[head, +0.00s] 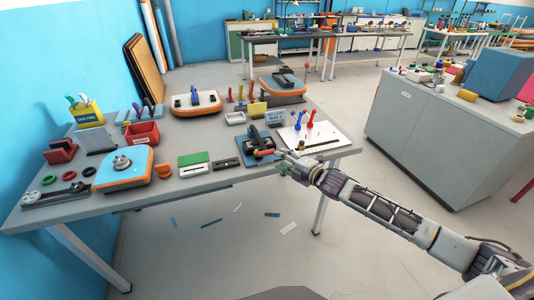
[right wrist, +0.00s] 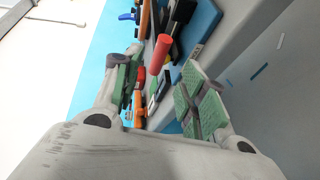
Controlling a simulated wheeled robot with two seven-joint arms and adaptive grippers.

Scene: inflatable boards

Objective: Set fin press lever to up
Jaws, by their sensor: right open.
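The fin press (head: 254,138) is a dark press on a blue base near the front right of the grey table. Its lever ends in a red grip (head: 265,153), which sits low at the front of the press. My right gripper (head: 284,156) is beside the red grip, at the table's front edge. In the right wrist view its padded fingers (right wrist: 163,88) are apart, and the red grip (right wrist: 160,54) shows just beyond and between them. I cannot tell whether a finger touches it. My left gripper is not in view.
A white board with blue and red pegs (head: 308,130) lies right of the press, close to my right arm. A slotted black block (head: 227,163) and a green and white block (head: 193,162) lie to the left. A red bin (head: 142,133) stands farther left.

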